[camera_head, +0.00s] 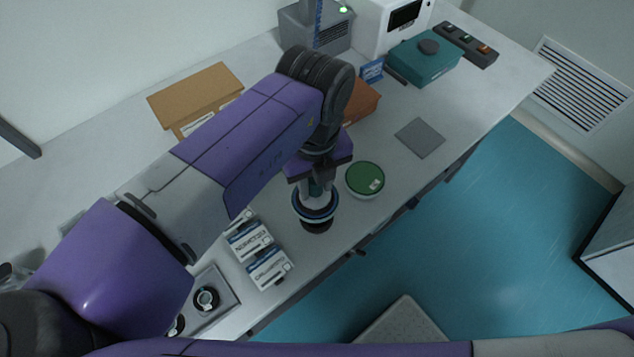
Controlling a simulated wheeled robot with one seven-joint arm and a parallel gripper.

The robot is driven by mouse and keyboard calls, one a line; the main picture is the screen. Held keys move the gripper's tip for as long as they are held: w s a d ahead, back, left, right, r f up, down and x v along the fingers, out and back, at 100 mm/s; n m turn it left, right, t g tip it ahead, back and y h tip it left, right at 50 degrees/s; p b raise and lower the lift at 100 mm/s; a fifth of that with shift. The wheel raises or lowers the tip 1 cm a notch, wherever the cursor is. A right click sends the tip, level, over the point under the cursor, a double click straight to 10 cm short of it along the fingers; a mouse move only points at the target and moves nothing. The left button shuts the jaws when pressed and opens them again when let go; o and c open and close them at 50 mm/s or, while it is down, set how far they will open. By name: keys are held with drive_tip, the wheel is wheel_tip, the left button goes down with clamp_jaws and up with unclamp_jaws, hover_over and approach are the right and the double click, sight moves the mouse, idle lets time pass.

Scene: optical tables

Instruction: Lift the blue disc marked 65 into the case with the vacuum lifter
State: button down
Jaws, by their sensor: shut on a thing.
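My gripper (318,176) points down over the table and is shut on the pale upright vacuum lifter (317,194). At the lifter's lower end is a round dark piece with a pale bluish rim (316,211); I cannot tell whether this is the blue disc, and no 65 can be read. A dark round shape (317,226) shows just below it, partly hidden; I cannot tell whether the two touch. A green disc (365,177) with a small pale label lies just to the right. A closed teal case (424,58) with a dark round spot on its lid stands at the back right.
White labelled boxes (269,268) stand left of the lifter. A grey tray (228,283) with round dark-and-white pieces is at the lower left. A cardboard box (196,92), an orange-brown box (361,103) and a flat grey square (420,138) are also on the table.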

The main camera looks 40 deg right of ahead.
drive_tip(key=w+d+b, duration=0.2)
drive_tip(key=w, duration=2)
drive_tip(key=shift+w+b, duration=0.3)
drive_tip(key=shift+b, duration=0.05)
idle(0.8)
idle(0.7)
drive_tip(key=shift+f+b, duration=1.35)
drive_tip(key=shift+f, duration=1.45)
drive_tip(key=shift+f, duration=0.4)
drive_tip(key=c, duration=0.9)
unclamp_jaws()
drive_tip(key=shift+s, duration=0.1)
